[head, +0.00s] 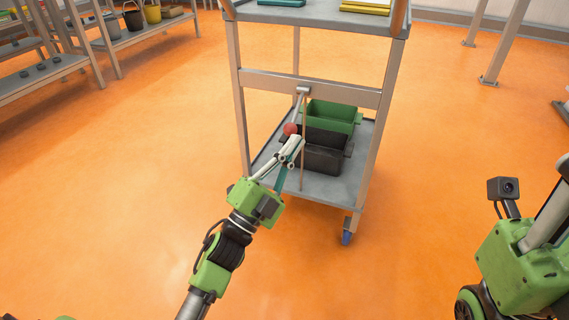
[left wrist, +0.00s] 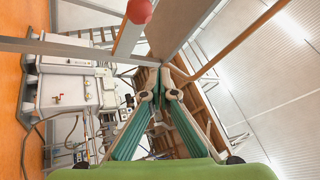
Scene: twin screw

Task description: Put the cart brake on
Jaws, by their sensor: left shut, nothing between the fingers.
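The cart (head: 310,84) stands ahead of me, with a crossbar between its near posts. The brake lever (head: 298,107) hangs from a pivot on that bar and slants down and left. It ends in a red ball knob (head: 290,129). My left gripper (head: 295,143) is shut and empty, its tips just below the knob in the head view; I cannot tell whether they touch it. In the left wrist view the knob (left wrist: 139,11) and lever (left wrist: 127,38) are at the top, apart from the shut fingertips (left wrist: 160,80). My right gripper's fingers are not visible.
The cart's lower shelf (head: 338,190) holds a green bin (head: 335,113) and dark bins (head: 318,158). A caster (head: 346,238) shows at the near right corner. Shelving (head: 45,75) stands at the far left. The orange floor around the cart is clear.

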